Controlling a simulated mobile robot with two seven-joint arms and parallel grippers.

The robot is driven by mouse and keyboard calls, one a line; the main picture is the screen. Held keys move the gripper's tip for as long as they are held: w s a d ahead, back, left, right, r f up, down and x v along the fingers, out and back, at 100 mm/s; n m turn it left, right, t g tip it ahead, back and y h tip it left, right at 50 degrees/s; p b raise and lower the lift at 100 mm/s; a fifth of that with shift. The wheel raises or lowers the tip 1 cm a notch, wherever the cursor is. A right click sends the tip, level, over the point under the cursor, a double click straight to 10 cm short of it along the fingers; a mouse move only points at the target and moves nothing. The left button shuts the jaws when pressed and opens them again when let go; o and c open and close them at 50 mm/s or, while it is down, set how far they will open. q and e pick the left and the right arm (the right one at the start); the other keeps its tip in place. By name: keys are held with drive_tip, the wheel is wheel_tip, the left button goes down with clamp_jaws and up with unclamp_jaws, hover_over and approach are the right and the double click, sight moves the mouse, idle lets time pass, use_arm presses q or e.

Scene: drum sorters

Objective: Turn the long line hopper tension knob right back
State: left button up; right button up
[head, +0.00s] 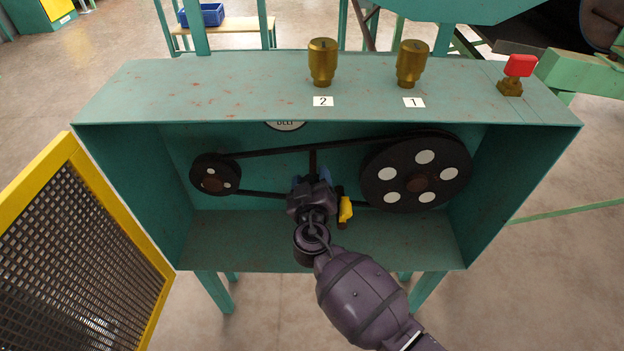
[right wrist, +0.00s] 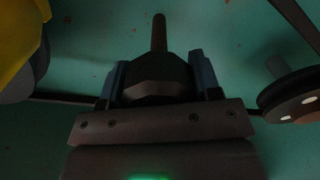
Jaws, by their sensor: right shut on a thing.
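The tension knob (right wrist: 155,78) is dark and faceted, and shows in the right wrist view between two blue fingertips. A brown rod (right wrist: 159,33) stands out beyond it in that view. My right gripper (head: 313,184) reaches into the open green box and is shut on the knob; it also shows in the right wrist view (right wrist: 155,88). In the head view the gripper hides most of the knob. A black belt (head: 300,148) runs between a small pulley (head: 215,174) and a large pulley (head: 416,172). My left gripper is not in view.
A yellow part (head: 345,210) sits close to the right of my gripper. The green box (head: 200,95) carries brass knobs labelled 2 (head: 322,62) and 1 (head: 411,63), and a red-handled valve (head: 519,66). A yellow-framed mesh guard (head: 75,260) stands at the left.

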drive_tip(key=shift+f+n, duration=0.1)
drive_tip(key=shift+n, duration=2)
drive_tip(key=o, duration=0.9)
drive_tip(key=shift+s+a, duration=0.1)
drive_tip(key=s, duration=1)
drive_tip(key=shift+s, duration=0.35)
drive_tip(key=shift+p, duration=0.3)
